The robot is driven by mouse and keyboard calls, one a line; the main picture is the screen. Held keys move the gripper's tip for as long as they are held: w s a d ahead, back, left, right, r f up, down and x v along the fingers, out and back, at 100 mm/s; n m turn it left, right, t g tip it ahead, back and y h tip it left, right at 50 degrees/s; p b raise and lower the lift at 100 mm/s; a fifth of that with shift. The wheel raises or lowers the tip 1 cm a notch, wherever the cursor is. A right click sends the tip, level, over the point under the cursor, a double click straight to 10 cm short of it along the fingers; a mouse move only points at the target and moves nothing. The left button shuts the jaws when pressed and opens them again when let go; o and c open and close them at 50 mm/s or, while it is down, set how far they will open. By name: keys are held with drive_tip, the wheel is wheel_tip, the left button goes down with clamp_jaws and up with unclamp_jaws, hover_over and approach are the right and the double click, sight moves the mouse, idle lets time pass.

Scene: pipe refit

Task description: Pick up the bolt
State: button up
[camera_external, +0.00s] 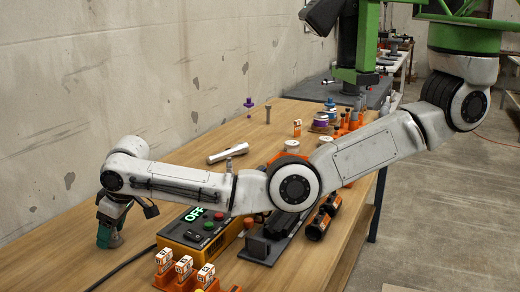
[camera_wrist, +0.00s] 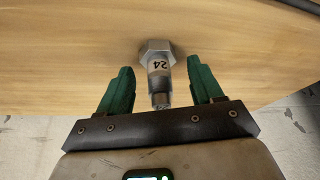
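The bolt (camera_wrist: 158,68) is grey metal with a hex head and a pale label reading 24. In the wrist view its head is at the far end, and its shank points toward my gripper's black crossbar. My gripper (camera_wrist: 160,78) is open, with one green finger on each side of the bolt and visible gaps between fingers and bolt. In the external view my gripper (camera_external: 108,235) points down at the left end of the wooden table; the bolt cannot be made out clearly there.
The wooden table (camera_external: 155,235) bears a yellow control box (camera_external: 208,230) reading OFF, with orange numbered blocks (camera_external: 185,270) in front. A white pipe (camera_external: 228,153) lies farther back. A black cable (camera_external: 122,270) runs near my gripper. A concrete wall (camera_external: 80,90) borders the table.

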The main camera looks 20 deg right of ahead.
clamp_jaws()
idle(0.4)
drive_tip(key=shift+r, duration=0.8)
drive_tip(key=s+d+r+p, duration=0.2)
drive_tip(key=s+d+r, duration=0.6)
drive_tip(key=d+r, duration=0.3)
drive_tip(key=shift+s+r, duration=0.25)
drive_tip(key=shift+s, duration=0.1)
